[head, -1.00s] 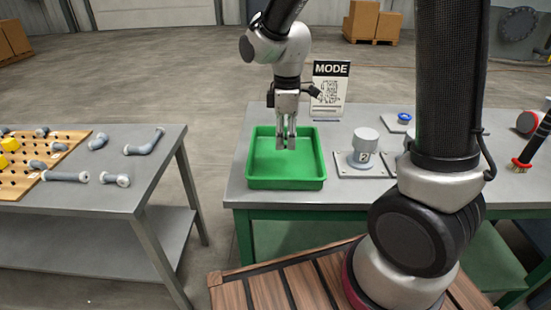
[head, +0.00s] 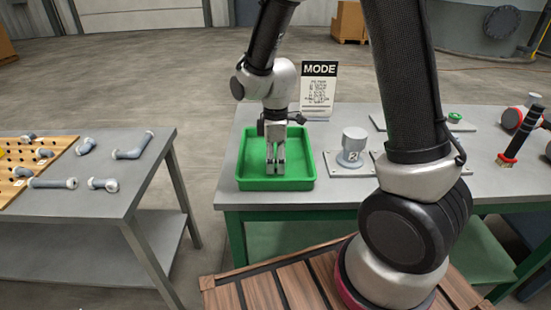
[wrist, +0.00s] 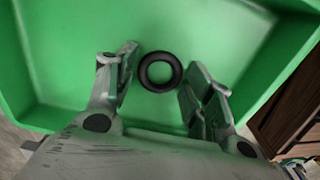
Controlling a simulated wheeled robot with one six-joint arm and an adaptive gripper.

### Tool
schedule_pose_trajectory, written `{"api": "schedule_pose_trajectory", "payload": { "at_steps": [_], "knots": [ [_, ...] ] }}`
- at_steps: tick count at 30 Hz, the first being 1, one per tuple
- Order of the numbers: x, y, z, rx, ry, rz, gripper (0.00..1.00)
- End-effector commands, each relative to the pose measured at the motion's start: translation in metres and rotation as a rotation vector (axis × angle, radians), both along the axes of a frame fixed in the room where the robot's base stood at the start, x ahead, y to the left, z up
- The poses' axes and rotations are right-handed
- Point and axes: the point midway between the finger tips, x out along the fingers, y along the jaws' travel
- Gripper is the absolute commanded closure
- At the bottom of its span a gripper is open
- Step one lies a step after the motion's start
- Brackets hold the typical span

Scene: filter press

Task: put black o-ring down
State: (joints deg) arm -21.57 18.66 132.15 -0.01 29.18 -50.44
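The black o-ring (wrist: 160,71) shows as a full round ring between my fingertips in the wrist view. It is not made out in the head view, where my fingers hide it. My gripper (head: 276,172) points straight down inside the green tray (head: 307,165), with its fingertips low near the tray floor. The wrist view shows one finger on each side of the ring, close against its outer edge, with the gap about as wide as the ring. My gripper looks shut on it. Whether the ring touches the floor cannot be told.
A MODE sign (head: 319,88) stands behind the tray. A grey cylindrical part on a plate (head: 353,150) is just right of it. A brush (head: 519,140) is farther right. A separate table (head: 130,190) at left holds a pegboard and grey pipe pieces.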

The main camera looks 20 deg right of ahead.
Motion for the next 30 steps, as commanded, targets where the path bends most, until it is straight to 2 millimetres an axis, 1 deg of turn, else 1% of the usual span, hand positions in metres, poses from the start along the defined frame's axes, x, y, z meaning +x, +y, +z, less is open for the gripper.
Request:
{"api": "schedule_pose_trajectory", "payload": {
  "at_steps": [10,14,17,24,27,30],
  "knots": [
    [0.0,0.0,0.001,0.0,0.0,0.0,0.35],
    [0.001,0.0,0.011,0.002,-0.004,0.0,0.35],
    [0.001,0.0,0.029,0.002,-0.005,0.0,0.35],
    [0.001,0.001,0.084,0.002,-0.006,0.0,0.35],
    [0.001,0.0,0.102,0.002,-0.004,0.0,0.35],
    [0.001,0.0,0.115,0.001,-0.003,0.0,0.35]
  ]
}}
